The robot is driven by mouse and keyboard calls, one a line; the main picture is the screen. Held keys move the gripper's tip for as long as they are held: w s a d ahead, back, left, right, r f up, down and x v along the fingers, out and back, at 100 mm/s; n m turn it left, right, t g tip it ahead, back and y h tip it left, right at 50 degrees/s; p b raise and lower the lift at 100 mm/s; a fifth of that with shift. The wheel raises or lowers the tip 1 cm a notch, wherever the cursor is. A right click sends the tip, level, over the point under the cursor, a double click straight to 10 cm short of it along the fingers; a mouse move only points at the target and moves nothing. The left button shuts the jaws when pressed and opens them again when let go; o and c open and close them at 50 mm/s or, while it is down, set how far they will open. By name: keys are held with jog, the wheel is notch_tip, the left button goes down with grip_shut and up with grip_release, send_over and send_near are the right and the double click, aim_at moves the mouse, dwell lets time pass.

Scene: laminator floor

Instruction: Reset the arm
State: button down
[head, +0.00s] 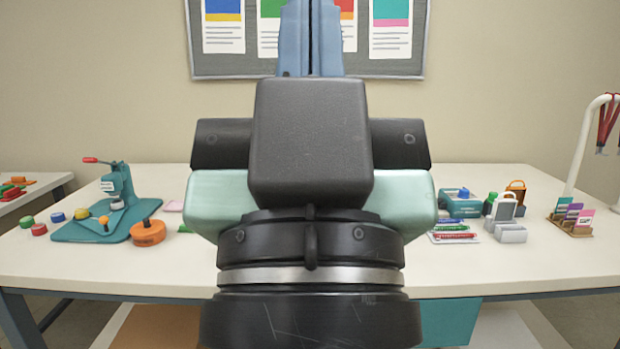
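My arm (311,150) stands upright in the middle of the head view, close to the camera. Its blue upper link (310,40) rises past the top edge of the picture. My gripper does not show in this view, so whether it is open or shut is hidden. The arm covers the centre of the white table (520,262) and part of the notice board behind it.
On the table's left are a teal press (117,190), an orange round piece (148,233) and small coloured discs (57,217). On the right are markers (452,234), grey holders (510,233), a card rack (573,218) and a lanyard stand (592,135). The front right is clear.

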notch_tip(320, 180, up, 20)
jog(key=p, duration=1.7)
jog(key=shift+p, duration=0.3)
